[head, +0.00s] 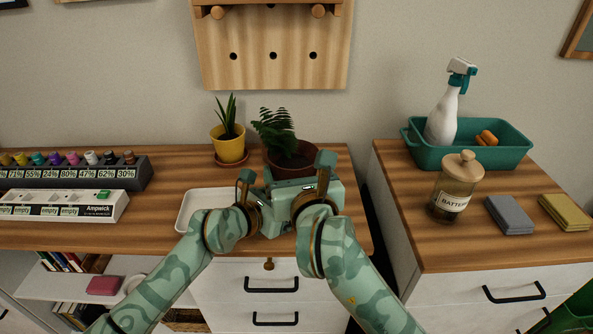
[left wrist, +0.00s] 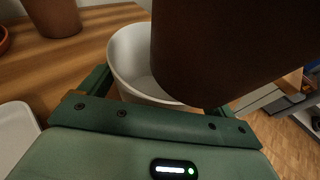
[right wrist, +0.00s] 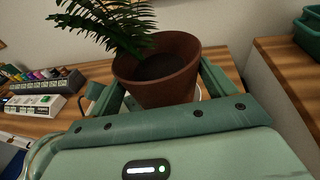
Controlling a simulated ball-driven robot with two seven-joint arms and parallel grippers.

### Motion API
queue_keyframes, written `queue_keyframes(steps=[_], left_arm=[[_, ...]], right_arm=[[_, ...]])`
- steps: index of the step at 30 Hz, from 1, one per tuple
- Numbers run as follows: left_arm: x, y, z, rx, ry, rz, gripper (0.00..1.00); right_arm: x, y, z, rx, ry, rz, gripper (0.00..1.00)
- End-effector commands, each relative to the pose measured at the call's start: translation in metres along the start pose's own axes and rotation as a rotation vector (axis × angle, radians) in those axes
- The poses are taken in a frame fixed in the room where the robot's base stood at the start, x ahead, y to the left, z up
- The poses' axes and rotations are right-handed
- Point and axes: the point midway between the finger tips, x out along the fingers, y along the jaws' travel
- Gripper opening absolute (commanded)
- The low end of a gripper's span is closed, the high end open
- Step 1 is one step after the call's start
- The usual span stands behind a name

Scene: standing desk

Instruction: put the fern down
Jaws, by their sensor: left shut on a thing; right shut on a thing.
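The fern (head: 275,128) stands upright in a terracotta pot (head: 292,158) behind my two grippers. My right gripper (right wrist: 157,82) is shut on this pot, with a finger on each side; the pot also shows in the right wrist view (right wrist: 165,72). My left gripper (left wrist: 160,92) is shut on a white pot (left wrist: 128,62), seen open at the top. In the left wrist view the dark underside of the terracotta pot (left wrist: 235,50) hangs over part of the white pot's opening. I cannot tell whether they touch. In the head view my grippers hide the white pot.
A spiky plant in a yellow pot (head: 226,144) stands on a saucer at the left. A white tray (head: 190,213) lies left of my left gripper. A gap separates the right cabinet, which holds a jar (head: 458,190) and teal tub (head: 470,157).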

Motion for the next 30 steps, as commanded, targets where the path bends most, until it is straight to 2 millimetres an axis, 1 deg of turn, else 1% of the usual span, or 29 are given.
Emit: queue_keyframes(steps=[4,5,6,13,16,20,27,30], left_arm=[[0.000,0.000,0.000,0.000,0.000,0.000,0.65],[0.000,0.000,0.000,0.000,0.000,0.000,0.65],[0.000,0.000,0.000,0.000,0.000,0.000,0.65],[0.000,0.000,0.000,0.000,0.000,0.000,0.64],[0.000,0.000,0.000,0.000,0.000,0.000,0.64],[0.000,0.000,0.001,0.000,-0.001,0.000,0.64],[0.000,0.000,0.001,0.000,-0.002,0.000,0.64],[0.000,0.000,0.002,0.001,-0.003,0.000,0.64]], right_arm=[[0.001,0.000,-0.003,-0.002,-0.004,0.000,0.41],[0.001,0.000,-0.004,-0.001,0.000,0.000,0.91],[0.001,0.000,-0.004,-0.001,0.000,0.000,1.00],[0.001,0.000,-0.003,-0.001,0.000,0.000,1.00],[-0.001,0.000,0.004,0.000,-0.002,0.000,1.00],[-0.025,0.000,0.002,0.001,0.000,0.002,1.00],[-0.083,0.000,0.002,0.002,0.001,0.002,1.00],[-0.101,0.000,0.002,0.002,0.002,0.002,1.00]])
